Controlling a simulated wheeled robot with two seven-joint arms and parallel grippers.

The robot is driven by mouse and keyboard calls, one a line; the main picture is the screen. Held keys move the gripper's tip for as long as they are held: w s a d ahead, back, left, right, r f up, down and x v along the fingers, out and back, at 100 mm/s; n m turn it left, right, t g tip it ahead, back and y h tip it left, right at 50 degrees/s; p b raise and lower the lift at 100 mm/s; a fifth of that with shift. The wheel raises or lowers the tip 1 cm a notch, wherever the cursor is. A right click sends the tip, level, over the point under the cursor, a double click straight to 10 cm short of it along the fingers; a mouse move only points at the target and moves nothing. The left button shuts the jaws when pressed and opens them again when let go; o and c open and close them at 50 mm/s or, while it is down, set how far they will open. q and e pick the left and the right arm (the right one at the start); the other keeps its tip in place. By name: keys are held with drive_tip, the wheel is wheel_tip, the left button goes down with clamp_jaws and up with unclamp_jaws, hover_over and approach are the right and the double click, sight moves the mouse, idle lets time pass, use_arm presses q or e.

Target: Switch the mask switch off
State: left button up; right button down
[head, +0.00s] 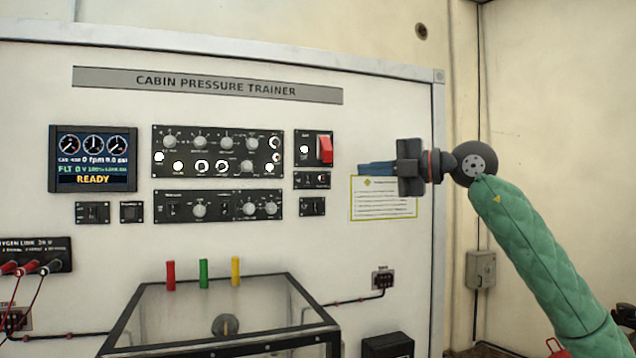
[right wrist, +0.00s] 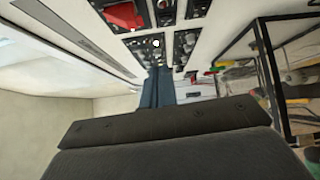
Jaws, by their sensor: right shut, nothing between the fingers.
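The white trainer board carries several small switch panels, and their labels are too small to read, so I cannot tell which one is the mask switch. One small panel (head: 312,180) sits below the red guarded switch (head: 325,150), and another panel (head: 312,206) sits under it. Two more small panels (head: 92,212) and (head: 131,211) lie below the display. My right gripper (head: 362,169) is shut and empty, pointing left, to the right of these panels and in front of the yellow-edged notice. Its blue fingers (right wrist: 158,90) point toward the panels in the right wrist view. My left gripper is not in view.
A display (head: 93,159) reads READY. Large knob panels (head: 217,152) fill the board's middle. A black-framed clear case (head: 140,315) stands below, with red, green and yellow pegs at its back edge. A grey box (head: 481,269) hangs on the right wall.

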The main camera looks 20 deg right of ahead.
sight(308, 180)
drive_tip(key=shift+f+m, duration=0.55)
drive_tip(key=shift+m, duration=0.45)
